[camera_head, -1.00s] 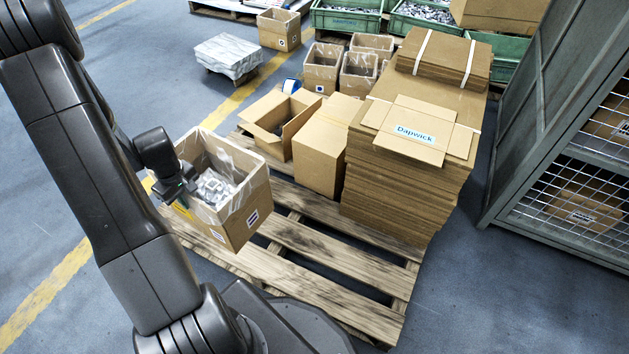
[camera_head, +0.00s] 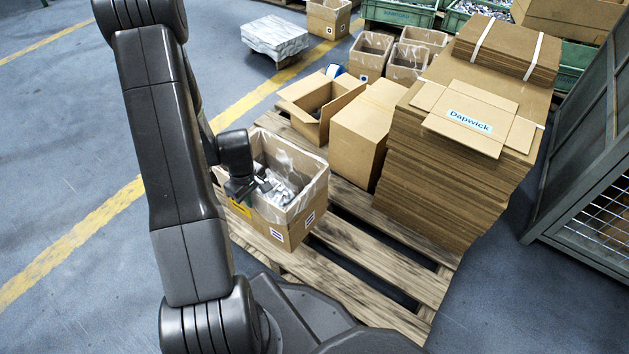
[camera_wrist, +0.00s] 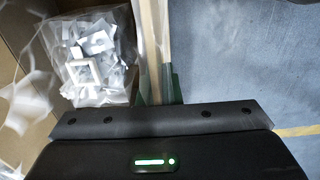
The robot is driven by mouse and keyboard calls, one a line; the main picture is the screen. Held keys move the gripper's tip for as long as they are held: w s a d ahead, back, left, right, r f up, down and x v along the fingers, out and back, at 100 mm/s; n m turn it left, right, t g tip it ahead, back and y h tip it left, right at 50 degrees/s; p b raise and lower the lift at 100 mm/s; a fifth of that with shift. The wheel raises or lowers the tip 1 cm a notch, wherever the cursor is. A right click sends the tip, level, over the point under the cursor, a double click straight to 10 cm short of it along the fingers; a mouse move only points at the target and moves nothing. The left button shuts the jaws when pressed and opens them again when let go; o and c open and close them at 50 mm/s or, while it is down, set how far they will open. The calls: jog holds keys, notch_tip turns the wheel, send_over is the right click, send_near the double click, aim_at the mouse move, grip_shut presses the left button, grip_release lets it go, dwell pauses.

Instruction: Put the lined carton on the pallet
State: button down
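The lined carton (camera_head: 275,235) is an open cardboard box with a clear plastic liner and metal parts inside. It is at the near left end of the wooden pallet (camera_head: 385,262), over its slats; I cannot tell whether it touches them. My gripper (camera_head: 245,196) is at the carton's left wall. In the wrist view, the wall runs into the gripper (camera_wrist: 160,95) between a green finger on its right side and the inside of the carton, so it looks clamped. The bagged parts (camera_wrist: 97,62) lie beside it. The inner finger is mostly hidden.
On the pallet stand an open carton (camera_head: 318,108), a closed carton (camera_head: 362,135) and a tall stack of flat cardboard (camera_head: 445,170). A grey mesh cage (camera_head: 590,190) stands at the right. Bare slats show in front of the stack.

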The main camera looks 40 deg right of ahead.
aim_at(255, 217)
notch_tip(255, 217, down, 10)
jog(key=b, duration=0.3)
jog(key=shift+b, duration=0.35)
jog(key=shift+f, duration=0.15)
jog(key=c, duration=1.6)
grip_release()
notch_tip(255, 217, up, 12)
jog(key=p, duration=0.4)
jog(key=shift+r, duration=0.2)
